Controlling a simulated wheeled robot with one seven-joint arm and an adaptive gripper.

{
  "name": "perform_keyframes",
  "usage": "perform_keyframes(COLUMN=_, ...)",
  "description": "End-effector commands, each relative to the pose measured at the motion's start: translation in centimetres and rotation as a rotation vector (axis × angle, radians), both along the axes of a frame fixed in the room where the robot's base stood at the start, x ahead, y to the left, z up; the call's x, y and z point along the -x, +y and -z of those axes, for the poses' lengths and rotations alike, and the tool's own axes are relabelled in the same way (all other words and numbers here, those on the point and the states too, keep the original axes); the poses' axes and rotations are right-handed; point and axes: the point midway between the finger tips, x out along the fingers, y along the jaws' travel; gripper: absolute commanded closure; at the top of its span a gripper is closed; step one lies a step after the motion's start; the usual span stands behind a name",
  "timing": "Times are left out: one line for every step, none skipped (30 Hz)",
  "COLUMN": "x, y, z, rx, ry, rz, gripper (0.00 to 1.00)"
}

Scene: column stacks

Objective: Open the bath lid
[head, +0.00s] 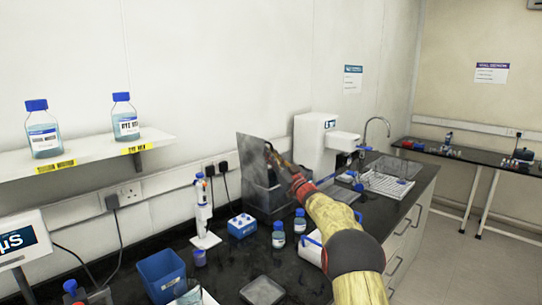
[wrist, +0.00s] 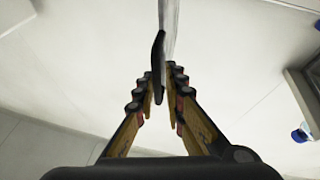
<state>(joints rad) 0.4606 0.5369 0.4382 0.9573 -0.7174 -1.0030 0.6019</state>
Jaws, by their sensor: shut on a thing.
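The bath (head: 266,207) is a grey metal box on the black bench against the wall. Its lid (head: 250,150) is a grey panel that stands up steeply above the bath, tilted open. My gripper (head: 269,149) is at the upper part of the lid, reaching in from the right. In the wrist view my gripper (wrist: 160,100) is shut on a dark lid handle (wrist: 157,62) that sits between the fingers. The lid's pale edge (wrist: 168,18) shows behind the handle. The inside of the bath is mostly hidden by my arm and the box wall.
A white dispenser (head: 312,140) stands right of the bath, beside a sink tap (head: 377,128). A pipette stand (head: 204,215), a blue rack (head: 242,226), blue-capped bottles (head: 279,236) and a blue bin (head: 163,275) crowd the bench in front. A shelf (head: 90,153) hangs at left.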

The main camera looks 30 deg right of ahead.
Motion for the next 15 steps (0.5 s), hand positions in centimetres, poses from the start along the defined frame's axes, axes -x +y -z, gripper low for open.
perform_keyframes(x=-0.03, y=-0.24, z=0.4, rx=-0.001, ry=0.006, rz=0.004, gripper=1.0)
perform_keyframes(x=-0.03, y=-0.23, z=0.39, rx=-0.001, ry=0.006, rz=0.004, gripper=1.0)
perform_keyframes(x=-0.02, y=-0.24, z=0.39, rx=-0.001, ry=0.006, rz=0.004, gripper=0.87)
perform_keyframes(x=-0.02, y=-0.24, z=0.39, rx=-0.001, ry=0.006, rz=0.004, gripper=0.85)
perform_keyframes(x=-0.02, y=-0.23, z=0.37, rx=-0.001, ry=0.006, rz=0.004, gripper=0.84)
perform_keyframes(x=-0.02, y=-0.2, z=0.32, rx=-0.001, ry=0.005, rz=0.004, gripper=0.81)
perform_keyframes(x=-0.02, y=-0.19, z=0.29, rx=-0.001, ry=0.004, rz=0.003, gripper=0.8)
perform_keyframes(x=-0.01, y=-0.16, z=0.25, rx=-0.001, ry=0.004, rz=0.003, gripper=0.78)
perform_keyframes(x=-0.01, y=-0.14, z=0.21, rx=-0.001, ry=0.003, rz=0.003, gripper=0.76)
perform_keyframes(x=0.0, y=-0.12, z=0.18, rx=0.0, ry=0.003, rz=0.002, gripper=0.75)
perform_keyframes(x=0.0, y=-0.11, z=0.15, rx=-0.001, ry=0.002, rz=0.002, gripper=0.75)
perform_keyframes(x=0.0, y=-0.1, z=0.14, rx=-0.001, ry=0.002, rz=0.002, gripper=0.75)
perform_keyframes(x=-0.01, y=-0.09, z=0.12, rx=-0.001, ry=0.002, rz=0.002, gripper=0.75)
perform_keyframes(x=0.0, y=-0.08, z=0.11, rx=-0.001, ry=0.002, rz=0.002, gripper=0.75)
perform_keyframes(x=-0.01, y=-0.07, z=0.1, rx=-0.001, ry=0.002, rz=0.002, gripper=0.75)
